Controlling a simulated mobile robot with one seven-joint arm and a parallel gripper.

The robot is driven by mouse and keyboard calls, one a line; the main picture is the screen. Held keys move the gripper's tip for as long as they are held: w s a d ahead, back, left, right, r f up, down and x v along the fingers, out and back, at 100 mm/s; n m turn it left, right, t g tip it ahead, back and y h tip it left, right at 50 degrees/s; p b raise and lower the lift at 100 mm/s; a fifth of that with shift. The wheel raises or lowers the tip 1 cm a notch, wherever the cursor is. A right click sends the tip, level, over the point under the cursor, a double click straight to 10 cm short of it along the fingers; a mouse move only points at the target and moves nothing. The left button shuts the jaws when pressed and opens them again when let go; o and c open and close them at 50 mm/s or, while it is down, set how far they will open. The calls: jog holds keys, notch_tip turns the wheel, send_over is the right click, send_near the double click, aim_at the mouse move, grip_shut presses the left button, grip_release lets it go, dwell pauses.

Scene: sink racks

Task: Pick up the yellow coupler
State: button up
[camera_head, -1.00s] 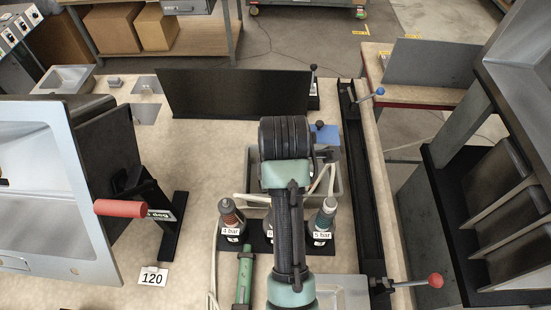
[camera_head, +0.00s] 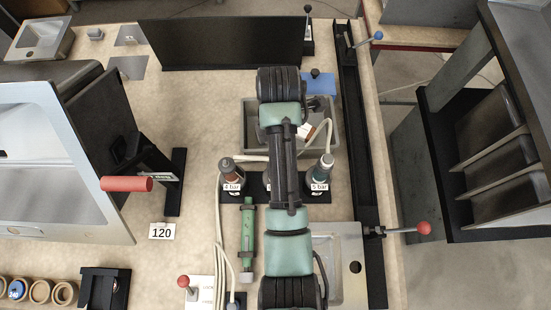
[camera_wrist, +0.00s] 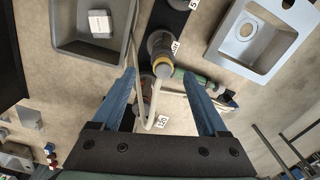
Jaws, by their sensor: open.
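The yellow coupler (camera_wrist: 162,69) shows in the wrist view as a dark upright fitting with a yellow ring, on a black rail (camera_wrist: 169,15). My gripper (camera_wrist: 159,73) is open, with two blue fingers. The coupler appears between the fingertips in the picture, near the middle; how far below them it sits I cannot tell. No contact is visible. In the head view my arm hides the middle of the rail, and I cannot make out the yellow coupler there. Couplers labelled 4 bar (camera_head: 231,174) and 5 bar (camera_head: 321,172) stand at either end of the rail.
Pale hoses (camera_wrist: 136,85) run close to the coupler and between the fingers. A grey bin (camera_wrist: 62,25) with a white block, a metal tray (camera_wrist: 268,62) and a green cylinder (camera_head: 247,236) lie around the rail. A red-handled lever (camera_head: 421,228) stands at the right.

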jog(key=shift+s+a+f+p, duration=0.15)
jog(key=shift+f+p, duration=0.4)
jog(key=shift+f, duration=0.9)
jog(key=shift+s+a+f+p, duration=0.15)
jog(key=shift+f+p, duration=0.35)
jog(key=shift+f, duration=0.9)
jog(key=shift+d, duration=0.1)
grip_shut()
